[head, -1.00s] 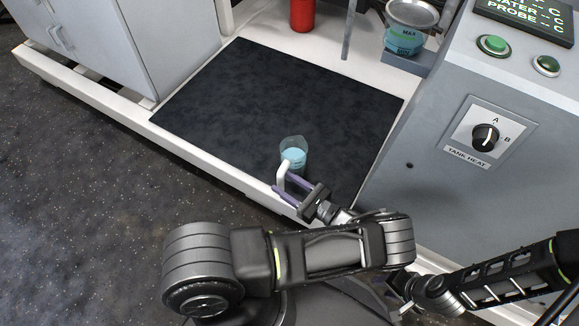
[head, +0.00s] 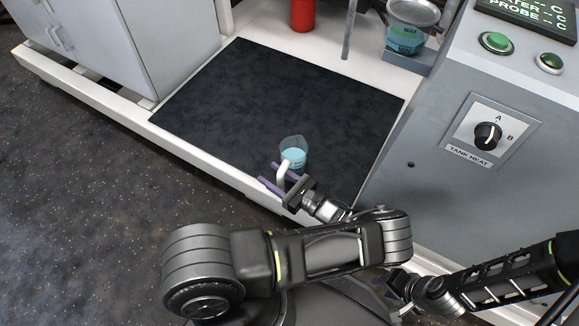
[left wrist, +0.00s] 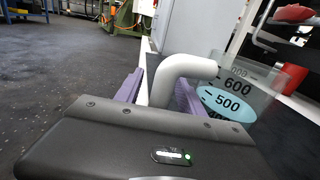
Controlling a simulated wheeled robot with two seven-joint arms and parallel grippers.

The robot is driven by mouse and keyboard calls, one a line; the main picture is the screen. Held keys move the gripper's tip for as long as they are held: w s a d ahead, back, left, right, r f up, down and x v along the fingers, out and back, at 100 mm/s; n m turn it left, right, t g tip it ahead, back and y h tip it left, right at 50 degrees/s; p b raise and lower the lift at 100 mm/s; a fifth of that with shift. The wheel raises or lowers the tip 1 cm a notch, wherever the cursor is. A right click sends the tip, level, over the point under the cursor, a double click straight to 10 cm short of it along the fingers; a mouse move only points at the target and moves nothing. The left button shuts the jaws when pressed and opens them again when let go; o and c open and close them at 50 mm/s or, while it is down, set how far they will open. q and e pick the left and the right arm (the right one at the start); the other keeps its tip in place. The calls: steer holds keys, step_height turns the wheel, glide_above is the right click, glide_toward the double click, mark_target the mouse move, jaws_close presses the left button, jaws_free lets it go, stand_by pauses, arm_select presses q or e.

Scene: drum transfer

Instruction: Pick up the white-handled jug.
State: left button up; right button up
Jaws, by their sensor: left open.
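The jug (head: 295,155) is clear with blue liquid in it and stands upright near the front edge of the dark mat (head: 260,105). Its white handle (head: 283,174) faces my left gripper (head: 269,173). That gripper is open, and its purple fingers lie on either side of the handle. In the left wrist view the handle (left wrist: 182,68) rises between the two fingers, with the jug (left wrist: 238,92) and its black volume marks behind it to the right. My right gripper (head: 387,290) is low in the head view, partly hidden behind my left arm.
A grey control panel with a tank heat dial (head: 488,136) stands right of the mat. A glass vessel of blue liquid (head: 407,38) and a red cylinder (head: 302,14) are at the back. A grey cabinet (head: 125,40) is at the left. The mat's middle is clear.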

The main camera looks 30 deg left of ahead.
arm_select(q)
jaws_close()
stand_by(0.6)
stand_by(0.9)
